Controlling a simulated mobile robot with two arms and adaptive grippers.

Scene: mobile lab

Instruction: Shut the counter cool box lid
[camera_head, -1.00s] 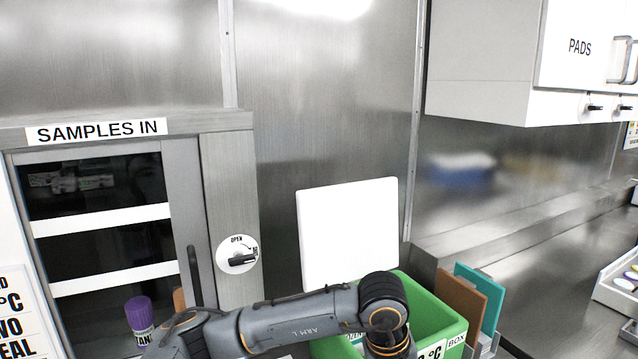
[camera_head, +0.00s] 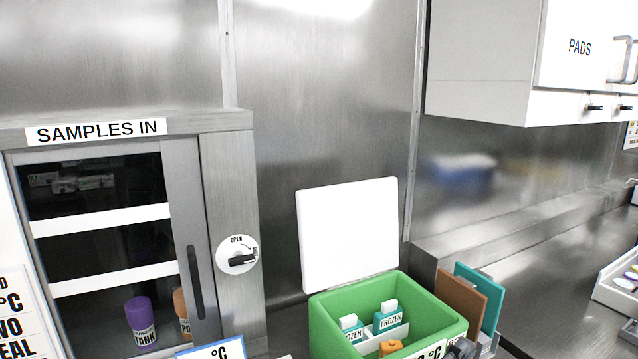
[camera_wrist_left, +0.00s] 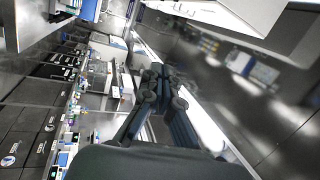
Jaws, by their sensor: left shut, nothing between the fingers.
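The green cool box (camera_head: 435,311) stands on the counter at the bottom middle of the head view. Its white lid (camera_head: 348,234) stands open and upright at the back of the box. Inside are white-capped bottles labelled FROZEN (camera_head: 391,319) and an orange-topped item (camera_head: 390,347). My left gripper (camera_wrist_left: 163,82) shows in the left wrist view with its fingers together and nothing between them. In the head view only a small dark part shows at the box's front right corner, at the bottom edge. My right gripper is not in view.
A SAMPLES IN cabinet (camera_head: 229,180) with a round OPEN knob (camera_head: 238,255) stands left of the box. Brown (camera_head: 459,307) and teal (camera_head: 483,292) panels stand close on its right. A white PADS cabinet (camera_head: 490,65) hangs at upper right. The counter beyond is largely clear.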

